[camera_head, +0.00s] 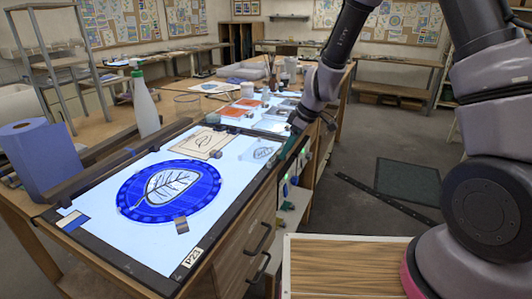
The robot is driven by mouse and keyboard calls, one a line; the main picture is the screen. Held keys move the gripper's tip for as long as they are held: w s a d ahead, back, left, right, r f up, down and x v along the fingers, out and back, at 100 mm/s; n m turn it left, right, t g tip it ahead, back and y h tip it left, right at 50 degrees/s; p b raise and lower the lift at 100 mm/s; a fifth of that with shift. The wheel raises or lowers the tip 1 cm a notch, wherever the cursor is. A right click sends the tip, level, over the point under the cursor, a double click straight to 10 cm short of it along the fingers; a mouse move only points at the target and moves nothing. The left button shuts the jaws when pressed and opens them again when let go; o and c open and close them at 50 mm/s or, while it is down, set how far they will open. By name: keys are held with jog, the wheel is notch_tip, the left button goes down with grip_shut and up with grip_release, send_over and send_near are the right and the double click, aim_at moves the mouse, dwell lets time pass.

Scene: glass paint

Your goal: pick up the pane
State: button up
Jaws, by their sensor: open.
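A round blue pane (205,194) with a pale leaf and dark veins lies flat on the lit white tabletop (90,238). A small clear pane (262,150) with a grey drawing lies farther back, near the table's right edge. My gripper (284,158) is open at that right edge, just right of the small clear pane and well apart from the blue one. Its fingertips are small and dark here, and I cannot tell if they touch anything.
A small metal piece (182,225) sits at the blue pane's near rim. A tan leaf sheet (203,142) lies behind it. A white bottle (145,105) and a blue roll (40,158) stand along the left. Orange trays and jars are farther back.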

jog(key=shift+a+f, duration=0.15)
jog(key=shift+f, duration=0.4)
grip_shut()
jog(key=shift+r, duration=0.15)
